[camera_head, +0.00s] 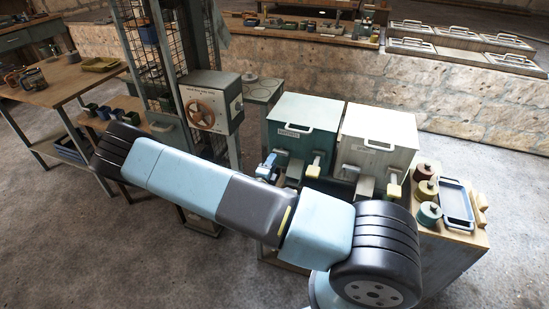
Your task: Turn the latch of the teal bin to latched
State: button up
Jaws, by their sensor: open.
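The teal bin (287,143) stands behind my arm, right of centre, with a pale lid, a white handle on top and a small label on its front. My gripper (268,164) is small and partly hidden behind my arm, near the bin's lower left front. It is open and apart from the yellow grip. The bin's lower front is partly covered by my arm.
A cream bin (378,145) with its own yellow-gripped latch stands close to the right. A wooden cabinet (455,236) at the right holds round pots and a blue tray (456,204). A panel with a handwheel (202,112) stands left. Concrete floor is open at the front left.

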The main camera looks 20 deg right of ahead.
jog(key=v, duration=0.7)
jog(key=shift+s+a, duration=0.2)
jog(key=shift+s, duration=0.15)
jog(key=s+d+r+m+g, duration=0.3)
jog(key=r+m+g, duration=0.2)
jog(key=r+m, duration=0.4)
jog(key=s+d+r+m+g, duration=0.3)
jog(key=r+m+g, duration=0.3)
jog(key=m, duration=0.4)
jog(key=s+d+r+m+g, duration=0.3)
jog(key=r+m+g, duration=0.1)
jog(key=r+m, duration=0.6)
jog(key=s+a+r+m+t+y, duration=0.1)
jog(key=s+r+m+t+y, duration=0.2)
jog(key=s+r+m, duration=0.6)
jog(key=s+a+r+m+t+y, duration=0.1)
jog(key=s+r+m+t+y, duration=0.2)
jog(key=s+r+m+y, duration=0.4)
notch_tip(320, 180, up, 6)
jog(key=shift+s+a+r+m+y, duration=0.1)
jog(key=shift+s+a+m+y, duration=0.25)
jog(key=shift+s+m, duration=0.55)
